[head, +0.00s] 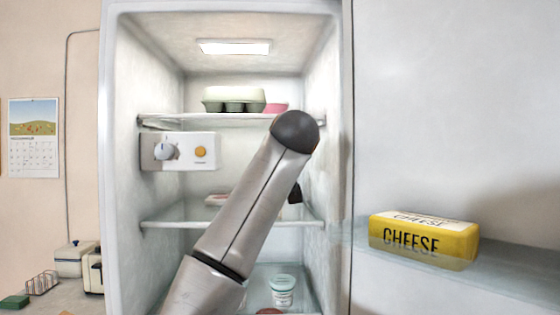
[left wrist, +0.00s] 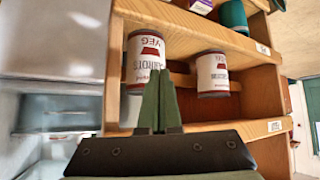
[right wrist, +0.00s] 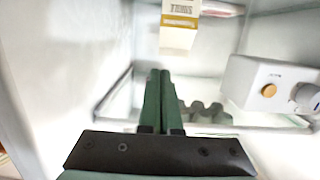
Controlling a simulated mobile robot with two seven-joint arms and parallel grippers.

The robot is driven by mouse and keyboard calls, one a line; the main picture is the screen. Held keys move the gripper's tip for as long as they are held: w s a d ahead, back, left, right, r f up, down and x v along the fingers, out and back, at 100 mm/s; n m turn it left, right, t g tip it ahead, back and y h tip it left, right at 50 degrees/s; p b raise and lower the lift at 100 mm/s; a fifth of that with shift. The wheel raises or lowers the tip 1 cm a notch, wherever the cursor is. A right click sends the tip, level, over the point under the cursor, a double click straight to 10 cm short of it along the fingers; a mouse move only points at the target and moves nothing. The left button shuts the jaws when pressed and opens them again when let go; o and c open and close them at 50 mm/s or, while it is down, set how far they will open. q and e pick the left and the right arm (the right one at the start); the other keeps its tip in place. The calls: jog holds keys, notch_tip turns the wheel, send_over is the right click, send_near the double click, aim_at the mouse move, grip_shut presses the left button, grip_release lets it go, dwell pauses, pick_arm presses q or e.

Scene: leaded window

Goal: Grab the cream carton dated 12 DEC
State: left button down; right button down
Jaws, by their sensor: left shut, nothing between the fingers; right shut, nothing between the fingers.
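A white and yellow carton (right wrist: 180,28) shows at the top of the right wrist view, which looks upside down. Its lettering is too small to read surely, and I see no date on it. My right gripper (right wrist: 158,75) is shut and empty inside the open fridge, apart from the carton. In the head view one of my arms crosses the fridge opening and hides the middle of the shelves; neither set of fingertips shows there. My left gripper (left wrist: 160,75) is shut and empty, in front of wooden shelves outside the fridge.
The fridge's upper shelf (head: 165,120) holds an egg carton (head: 233,99) and a pink item. A control box (head: 180,151) juts below it. A tub (head: 282,290) stands low. Cheese (head: 424,240) sits on the door shelf. Cans (left wrist: 145,60) stand on the wooden shelves.

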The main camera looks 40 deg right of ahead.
jog(key=f+b+v, duration=0.1)
jog(key=b+v, duration=0.2)
jog(key=v, duration=0.7)
jog(key=shift+s, duration=0.25)
jog(key=c, duration=1.5)
grip_release()
jog(key=shift+a+f, duration=0.1)
jog(key=shift+f, duration=0.05)
